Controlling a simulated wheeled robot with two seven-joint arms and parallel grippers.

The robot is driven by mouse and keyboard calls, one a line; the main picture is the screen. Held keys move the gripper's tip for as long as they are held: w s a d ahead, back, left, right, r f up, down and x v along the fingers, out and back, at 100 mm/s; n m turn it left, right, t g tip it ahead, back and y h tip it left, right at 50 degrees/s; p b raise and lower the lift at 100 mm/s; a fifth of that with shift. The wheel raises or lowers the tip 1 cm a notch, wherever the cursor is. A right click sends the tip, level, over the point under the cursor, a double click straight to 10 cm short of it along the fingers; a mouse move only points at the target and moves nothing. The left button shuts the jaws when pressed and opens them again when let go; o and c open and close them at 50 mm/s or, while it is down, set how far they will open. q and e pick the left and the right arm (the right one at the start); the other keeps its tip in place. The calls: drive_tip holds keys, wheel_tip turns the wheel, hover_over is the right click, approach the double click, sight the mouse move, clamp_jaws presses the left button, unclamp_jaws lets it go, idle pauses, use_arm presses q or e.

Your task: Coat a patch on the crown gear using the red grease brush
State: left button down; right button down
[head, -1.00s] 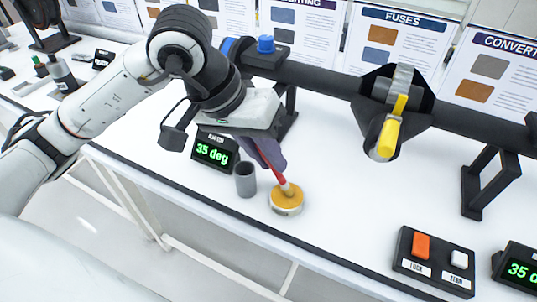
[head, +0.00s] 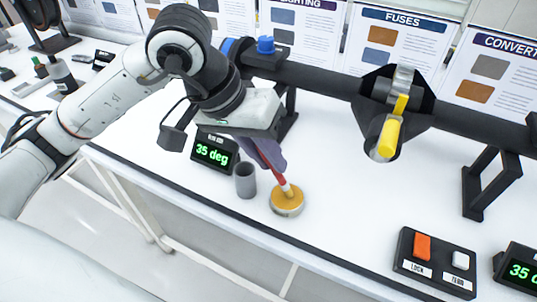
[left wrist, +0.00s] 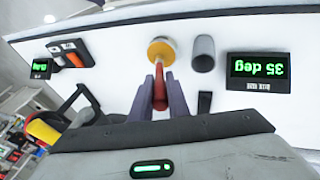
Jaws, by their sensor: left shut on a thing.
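My left gripper (head: 268,153) is shut on the red grease brush (head: 272,165), with purple-grey fingers on both sides of its handle. The brush also shows between the fingers in the left wrist view (left wrist: 160,84). It is tilted, and its pale head end reaches down to the orange grease in a round, metal-rimmed pot (head: 287,204). I cannot tell how deep the bristles sit. What seems to be the crown gear (head: 402,78), a grey ring with a yellow part, sits in a black open housing on the dark axle tube. My right gripper is not in view.
A grey cup (head: 246,181) stands left of the pot, near a display (head: 215,151) reading 35 deg. A yellow cylinder (head: 388,137) juts from the housing. A box with orange and white buttons (head: 435,262) is at front right. The table between pot and box is clear.

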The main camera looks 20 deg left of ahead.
use_arm(q)
drive_tip(key=shift+f, duration=0.1)
drive_tip(key=shift+r+p, duration=1.8)
drive_tip(key=shift+r, duration=1.75)
